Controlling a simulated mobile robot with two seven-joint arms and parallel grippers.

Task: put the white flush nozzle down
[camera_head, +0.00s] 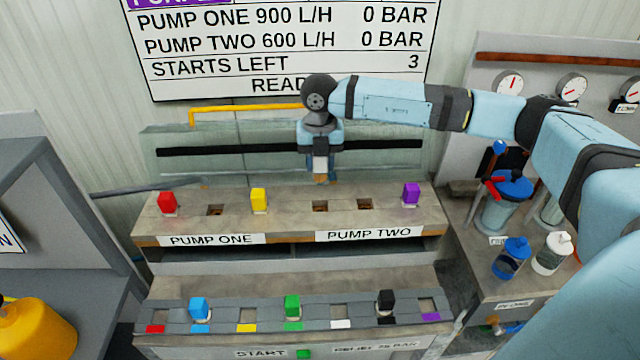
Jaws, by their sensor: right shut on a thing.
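My right gripper (320,173) is shut, pointing down above the PUMP TWO part of the upper block (290,224). It is over the back edge, behind an empty square socket (320,206). A small pale piece (320,162) shows between its fingers; this looks like the white nozzle, but it is mostly hidden. In the lower rack (220,328), the slot above the white label (340,324) is empty. My left gripper is not in view.
Red (167,202), yellow (258,198) and purple (411,192) nozzles stand in the upper block. Blue (199,307), green (292,305) and black (386,303) ones stand in the lower rack. Bottles (551,254) stand at right. The sign (290,45) reads 0 BAR for both pumps.

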